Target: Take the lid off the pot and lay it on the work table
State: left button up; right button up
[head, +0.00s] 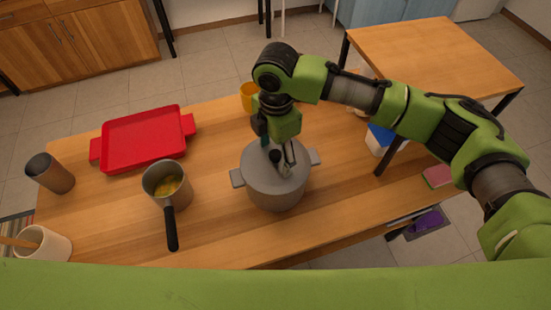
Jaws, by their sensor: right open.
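The grey pot (277,196) stands on the wooden work table (225,222), with a side handle at its left and right. Its grey lid (256,174) lies on top, with a dark knob near the middle. My right gripper (279,158) comes down from above over the lid, with its fingers apart around or close beside the knob. I cannot tell whether the fingers touch the knob. Part of the lid is hidden by the gripper. My left gripper is not in view.
A saucepan (154,180) with yellowish food stands left of the pot. A red tray (145,140) lies behind it. A yellow cup (248,91) stands behind my right gripper. A dark cylinder (50,172) and a white crock (50,250) are at the left.

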jog(key=shift+s, duration=0.1)
grip_shut()
